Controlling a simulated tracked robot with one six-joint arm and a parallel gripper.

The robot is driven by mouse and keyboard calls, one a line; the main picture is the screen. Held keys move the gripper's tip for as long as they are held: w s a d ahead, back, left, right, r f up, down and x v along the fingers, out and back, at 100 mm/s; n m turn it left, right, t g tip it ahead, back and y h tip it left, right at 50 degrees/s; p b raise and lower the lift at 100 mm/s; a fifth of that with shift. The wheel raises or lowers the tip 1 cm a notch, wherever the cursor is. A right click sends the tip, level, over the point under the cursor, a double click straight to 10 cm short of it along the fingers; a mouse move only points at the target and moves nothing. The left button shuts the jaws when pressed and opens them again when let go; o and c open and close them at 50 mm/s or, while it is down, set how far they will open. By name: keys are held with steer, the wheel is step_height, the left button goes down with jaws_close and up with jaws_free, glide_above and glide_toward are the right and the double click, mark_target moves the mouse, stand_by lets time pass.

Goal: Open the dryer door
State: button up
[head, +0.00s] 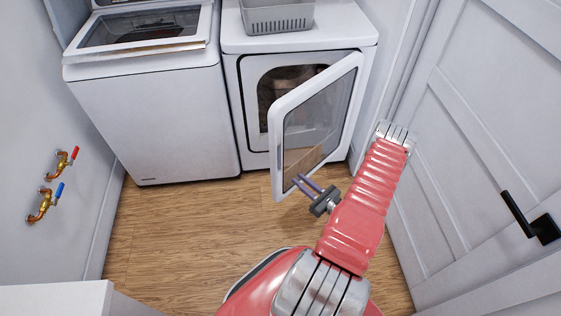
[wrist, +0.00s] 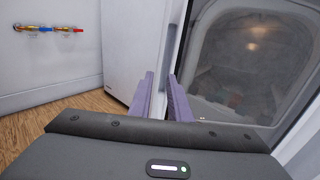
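The dryer (head: 360,50) stands at the right of the pair, and its white-framed glass door (head: 318,110) is swung well out from the front. The door is attached on the right side, and its free edge is toward the left and front. Behind it the dark drum opening (head: 282,85) shows. In the wrist view the door glass (wrist: 250,60) fills the right side.
A grey basket (head: 277,15) sits on the dryer. A white door with a black handle (head: 530,220) is close on the right. Taps (head: 50,190) are on the left wall. Wooden floor (head: 185,220) is clear in front of the washer.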

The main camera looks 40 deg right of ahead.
mark_target(276, 161)
steer(key=w, duration=1.3)
steer(key=shift+w+a, duration=0.1)
steer(key=shift+a, duration=0.25)
steer(key=shift+c, duration=0.3)
jaws_close()
